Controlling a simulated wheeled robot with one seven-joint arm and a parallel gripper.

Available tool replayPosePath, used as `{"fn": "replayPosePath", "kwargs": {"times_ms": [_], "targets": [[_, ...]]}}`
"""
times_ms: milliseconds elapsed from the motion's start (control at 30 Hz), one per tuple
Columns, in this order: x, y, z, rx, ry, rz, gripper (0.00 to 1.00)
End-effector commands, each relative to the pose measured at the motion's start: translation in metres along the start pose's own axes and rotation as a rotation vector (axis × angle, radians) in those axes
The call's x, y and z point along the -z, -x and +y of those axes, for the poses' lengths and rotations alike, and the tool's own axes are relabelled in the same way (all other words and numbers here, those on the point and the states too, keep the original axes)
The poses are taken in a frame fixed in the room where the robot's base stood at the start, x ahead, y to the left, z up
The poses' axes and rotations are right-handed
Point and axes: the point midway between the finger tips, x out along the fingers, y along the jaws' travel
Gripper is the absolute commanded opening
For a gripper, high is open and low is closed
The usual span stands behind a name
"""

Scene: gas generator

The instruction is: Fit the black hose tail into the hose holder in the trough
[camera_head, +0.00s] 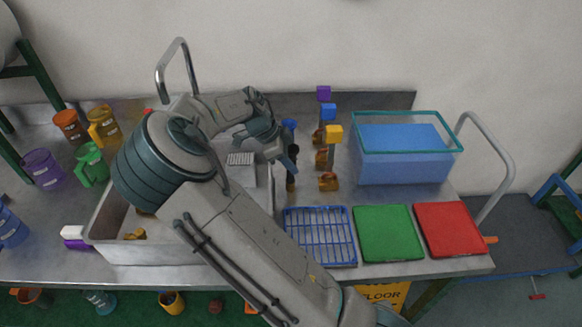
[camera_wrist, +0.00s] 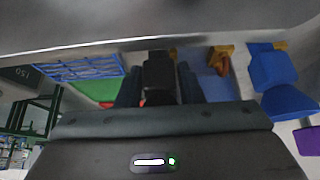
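My gripper (camera_head: 284,158) is over the right end of the metal trough (camera_head: 180,254). In the wrist view, its two dark fingers (camera_wrist: 159,86) stand close on both sides of a black piece (camera_wrist: 158,75), which looks like the black hose tail. The gripper appears shut on it. In the head view, the black hose tail (camera_head: 292,170) shows as a dark upright piece beside the fingertips. Small brass parts (camera_head: 134,235) lie in the trough's front left. I cannot make out the hose holder; my arm covers much of the trough.
Taps with purple (camera_head: 323,93), blue (camera_head: 328,111) and yellow (camera_head: 334,133) handles stand right of the gripper. Further right are a blue water tank (camera_head: 400,155), a blue rack (camera_head: 320,236), a green board (camera_head: 388,233) and a red board (camera_head: 448,228). Coloured mugs (camera_head: 90,163) stand left.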

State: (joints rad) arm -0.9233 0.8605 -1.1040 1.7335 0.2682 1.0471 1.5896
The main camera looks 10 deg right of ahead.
Motion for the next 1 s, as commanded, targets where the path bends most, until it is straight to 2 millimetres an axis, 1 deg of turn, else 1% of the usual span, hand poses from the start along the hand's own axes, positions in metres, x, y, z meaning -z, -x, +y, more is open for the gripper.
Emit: {"fn": "replayPosePath", "kwargs": {"times_ms": [33, 67, 100, 433, 567, 667, 733, 833, 1000], "targets": [[0.0, 0.0, 0.0, 0.0, 0.0, 0.0, 0.16], [0.0, 0.0, 0.0, 0.0, 0.0, 0.0, 0.08], [0.0, 0.0, 0.0, 0.0, 0.0, 0.0, 0.02], [0.001, 0.001, 0.0, 0.001, -0.001, 0.0, 0.02], [0.002, 0.004, -0.001, 0.002, -0.001, 0.0, 0.02], [0.007, 0.011, -0.001, 0.003, -0.001, 0.0, 0.02], [0.011, 0.02, -0.001, 0.003, -0.002, -0.002, 0.02], [0.021, 0.037, -0.001, 0.005, -0.002, -0.003, 0.02], [0.043, 0.045, 0.029, 0.001, 0.0, -0.003, 0.02]]}}
